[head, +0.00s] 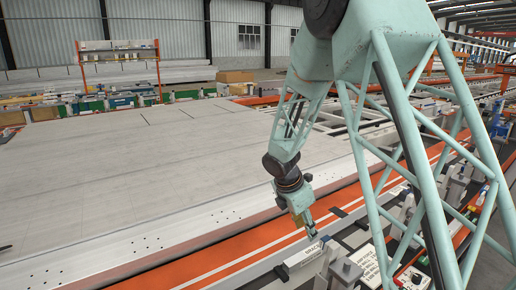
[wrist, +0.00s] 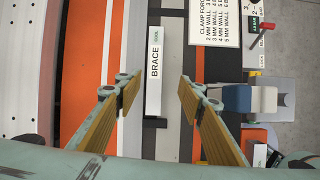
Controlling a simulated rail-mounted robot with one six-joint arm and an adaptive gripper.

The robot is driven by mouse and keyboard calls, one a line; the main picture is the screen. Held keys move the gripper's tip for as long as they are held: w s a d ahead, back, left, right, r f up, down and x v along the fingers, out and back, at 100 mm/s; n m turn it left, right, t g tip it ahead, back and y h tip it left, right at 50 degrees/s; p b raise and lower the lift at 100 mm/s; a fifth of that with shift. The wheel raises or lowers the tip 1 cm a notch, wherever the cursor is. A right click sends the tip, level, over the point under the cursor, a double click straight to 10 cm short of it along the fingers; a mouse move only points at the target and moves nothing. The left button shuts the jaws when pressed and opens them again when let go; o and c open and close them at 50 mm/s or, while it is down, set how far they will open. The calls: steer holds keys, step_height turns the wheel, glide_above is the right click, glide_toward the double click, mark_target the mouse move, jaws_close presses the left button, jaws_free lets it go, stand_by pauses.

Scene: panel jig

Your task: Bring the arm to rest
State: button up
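My gripper (wrist: 160,84) is open in the wrist view, its two tan-padded fingers wide apart with nothing held between them. A white bar labelled BRACE (wrist: 154,72), with a small green label at its top, lies below and between the fingers. In the head view my gripper (head: 311,232) points down just above the same white bar (head: 303,256). My arm reaches down from the upper right, bent at the elbow. The exact height of the fingertips above the bar is hard to tell.
An orange rail (head: 235,262) runs beside a large pale panel table (head: 130,165). A clamp force sign (wrist: 214,22) and a blue-grey clamp block (wrist: 238,98) stand right of the bar. A control box (head: 413,280) sits at the lower right. The panel table is mostly clear.

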steer(key=s+d+r+m, duration=0.2)
steer(key=s+r+m, duration=0.2)
steer(key=s+r, duration=0.4)
steer(key=s+d+r+m+t+y, duration=0.1)
steer(key=s+d+r+m, duration=0.15)
steer(key=s+r, duration=0.5)
steer(key=s+d+r+m, duration=0.1)
steer(key=s+r+m, duration=0.45)
steer(key=r, duration=0.45)
steer(key=s+r+m+y, duration=0.1)
steer(key=s+r+m, duration=0.15)
steer(key=s, duration=0.45)
steer(key=s+r+m, duration=0.2)
steer(key=s+r, duration=0.2)
steer(key=s, duration=0.4)
steer(key=s+a+m+t+y, duration=0.2)
steer(key=s+m, duration=0.5)
steer(key=s, duration=1.1)
steer(key=shift+g, duration=0.8)
steer(key=shift+w+a+f, duration=0.2)
steer(key=shift+w+f, duration=1.25)
steer(key=shift+c, duration=0.8)
